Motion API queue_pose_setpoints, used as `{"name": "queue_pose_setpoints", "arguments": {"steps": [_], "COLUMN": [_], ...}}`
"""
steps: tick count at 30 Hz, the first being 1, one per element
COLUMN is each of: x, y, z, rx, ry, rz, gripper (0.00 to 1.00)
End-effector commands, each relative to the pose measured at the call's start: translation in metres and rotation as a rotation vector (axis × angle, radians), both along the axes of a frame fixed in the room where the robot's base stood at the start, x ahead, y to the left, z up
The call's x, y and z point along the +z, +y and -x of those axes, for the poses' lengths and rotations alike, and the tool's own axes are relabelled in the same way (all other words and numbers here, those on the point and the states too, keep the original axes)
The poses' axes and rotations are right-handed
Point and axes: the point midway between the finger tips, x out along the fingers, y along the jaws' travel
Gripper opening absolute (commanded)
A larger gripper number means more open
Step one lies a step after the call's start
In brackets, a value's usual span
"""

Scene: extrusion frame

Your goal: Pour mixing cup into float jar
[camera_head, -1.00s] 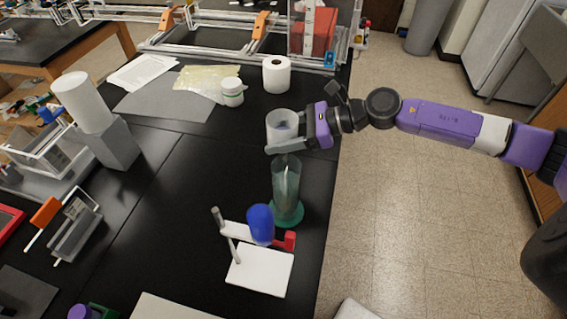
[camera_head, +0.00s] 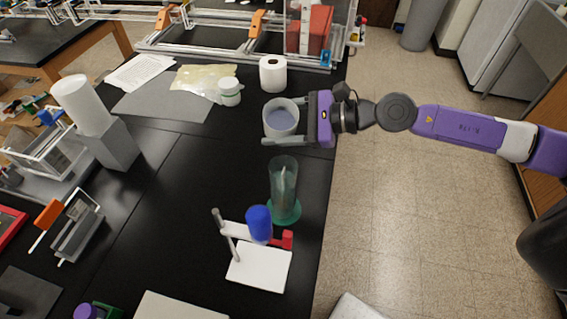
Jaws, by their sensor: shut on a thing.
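The mixing cup (camera_head: 280,131) is a pale, wide cup with bluish-grey contents showing inside. My gripper (camera_head: 284,120) comes from the right and is shut on it, with one finger along its near side. The cup's mouth faces up and somewhat toward the camera. The float jar (camera_head: 284,180) is a tall, clear, greenish cylinder on a round green base. It stands upright on the black bench, nearer the camera than the cup. The cup is beyond the jar's mouth, and no stream shows between them. Whether the jar holds anything is hard to tell.
A stand with a blue bulb (camera_head: 259,223) and white base (camera_head: 260,265) is close in front of the jar. The bench is clear left of the float jar.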

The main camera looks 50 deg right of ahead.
Motion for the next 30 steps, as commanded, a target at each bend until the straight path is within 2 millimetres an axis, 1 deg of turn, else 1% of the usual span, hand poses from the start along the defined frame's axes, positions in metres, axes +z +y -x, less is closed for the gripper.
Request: {"name": "queue_pose_setpoints", "arguments": {"steps": [10,12,17,18,21,30], "x": [0.014,0.007,0.0,0.005,0.01,0.016], "y": [0.013,0.013,0.015,0.014,0.014,0.014], "z": [0.011,0.011,0.013,0.012,0.012,0.012], "rx": [-0.001,-0.001,0.0,0.0,-0.001,-0.001], "ry": [-0.149,-0.177,-0.245,-0.258,-0.288,-0.34], "rz": [0.169,0.202,0.281,0.298,0.332,0.394], "gripper": [0.17,0.17,0.17,0.17,0.17,0.17]}}
